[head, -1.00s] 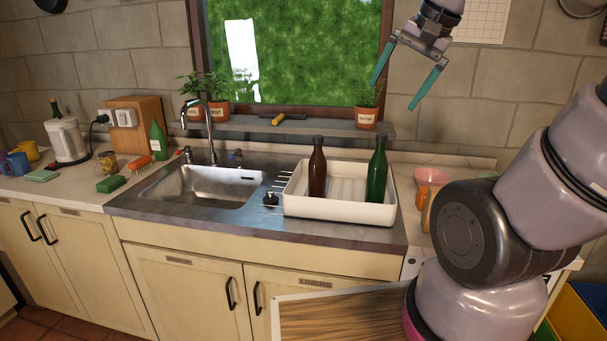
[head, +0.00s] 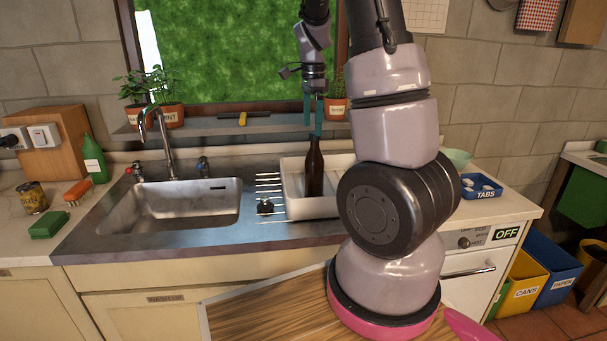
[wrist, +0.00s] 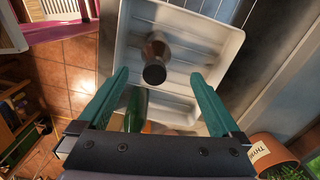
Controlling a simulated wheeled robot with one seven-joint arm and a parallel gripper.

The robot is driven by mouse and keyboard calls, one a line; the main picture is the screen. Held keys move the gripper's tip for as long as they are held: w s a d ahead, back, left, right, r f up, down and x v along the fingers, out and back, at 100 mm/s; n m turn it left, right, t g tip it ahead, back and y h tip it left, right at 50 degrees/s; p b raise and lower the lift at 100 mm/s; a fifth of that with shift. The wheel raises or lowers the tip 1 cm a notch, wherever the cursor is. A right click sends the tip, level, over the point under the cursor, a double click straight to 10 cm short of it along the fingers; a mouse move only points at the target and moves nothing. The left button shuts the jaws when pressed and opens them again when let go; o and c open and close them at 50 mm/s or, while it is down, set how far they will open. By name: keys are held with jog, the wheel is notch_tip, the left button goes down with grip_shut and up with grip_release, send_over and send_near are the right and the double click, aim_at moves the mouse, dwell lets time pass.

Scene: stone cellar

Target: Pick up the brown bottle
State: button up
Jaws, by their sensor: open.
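The brown bottle (head: 314,168) stands upright in the white dish tray (head: 292,188) beside the sink. In the wrist view the brown bottle (wrist: 155,62) is seen from above, its dark cap pointing at the camera, ahead of and between the fingertips. My gripper (head: 313,118) points down with its teal fingers open, just above the bottle's neck in the head view. In the wrist view my gripper (wrist: 160,82) is open and empty. A green bottle (wrist: 136,108) stands nearer the camera in the same tray, partly hidden; my arm hides it in the head view.
Potted herbs, including one pot (head: 335,108) close to my gripper, stand on the window shelf (head: 220,125). The sink (head: 170,205) with its tap lies left of the tray. A blue tabs tray (head: 482,188) is on the counter at right.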

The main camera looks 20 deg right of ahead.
aim_at(314, 147)
notch_tip(314, 147, down, 5)
jog(key=shift+r, duration=0.2)
jog(key=shift+s+d+f, duration=0.1)
jog(key=shift+s+f, duration=0.1)
jog(key=shift+f, duration=1.15)
jog(key=shift+s+d+f, duration=0.1)
jog(key=shift+s+f, duration=0.1)
jog(key=shift+f, duration=1.15)
grip_shut()
